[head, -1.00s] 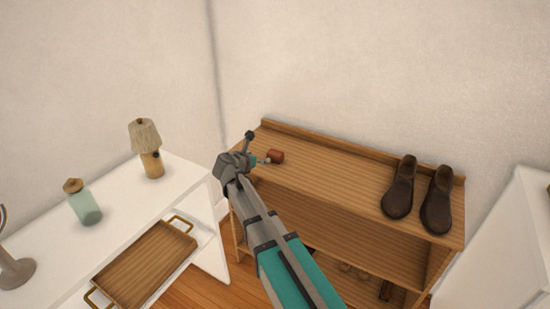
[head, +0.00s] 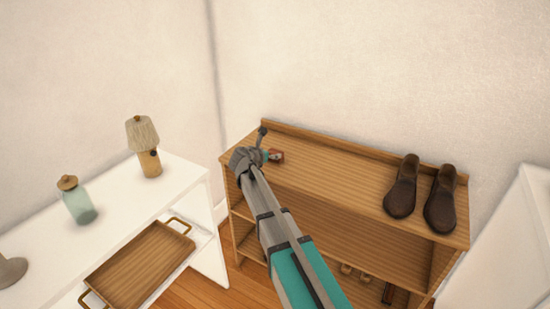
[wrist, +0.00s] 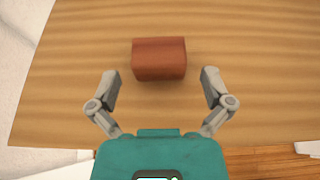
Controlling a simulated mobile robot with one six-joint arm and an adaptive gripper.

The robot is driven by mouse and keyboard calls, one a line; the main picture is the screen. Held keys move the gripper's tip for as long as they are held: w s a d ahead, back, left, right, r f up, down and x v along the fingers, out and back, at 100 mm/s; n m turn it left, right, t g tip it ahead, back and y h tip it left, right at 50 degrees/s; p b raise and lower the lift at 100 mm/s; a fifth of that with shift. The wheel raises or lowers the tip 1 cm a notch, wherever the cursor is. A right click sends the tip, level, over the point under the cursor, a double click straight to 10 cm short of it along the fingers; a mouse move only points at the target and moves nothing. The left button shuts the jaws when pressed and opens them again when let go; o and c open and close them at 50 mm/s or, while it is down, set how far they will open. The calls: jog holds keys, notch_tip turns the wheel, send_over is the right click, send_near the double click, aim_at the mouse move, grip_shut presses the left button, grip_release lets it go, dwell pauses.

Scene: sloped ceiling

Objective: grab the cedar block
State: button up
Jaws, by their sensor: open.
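The cedar block (wrist: 159,60) is a small reddish-brown block lying on the wooden top of the shoe rack (wrist: 75,40). My gripper (wrist: 160,86) is open in the wrist view, one finger to each side. The block is just ahead of the fingertips and lined up between them, with nothing held. In the head view my gripper (head: 265,156) is right beside the block; contact cannot be made out there.
A pair of brown shoes (head: 402,190) stands on the right of the rack top. At left, a white table (head: 190,185) carries a lamp (head: 143,138), a green jar (head: 78,204) and a wooden tray (head: 140,262). The middle of the rack top is clear.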

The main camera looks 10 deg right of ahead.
aim_at(276, 151)
jog(key=shift+f+b+x, duration=0.25)
jog(key=shift+b+x, duration=0.75)
jog(key=shift+x, duration=1.05)
jog(key=shift+w+d+f, duration=0.15)
jog(key=shift+w+d, duration=0.1)
jog(key=shift+w, duration=0.2)
jog(key=c, duration=0.7)
jog(key=shift+r, duration=0.25)
jog(key=shift+c, duration=0.2)
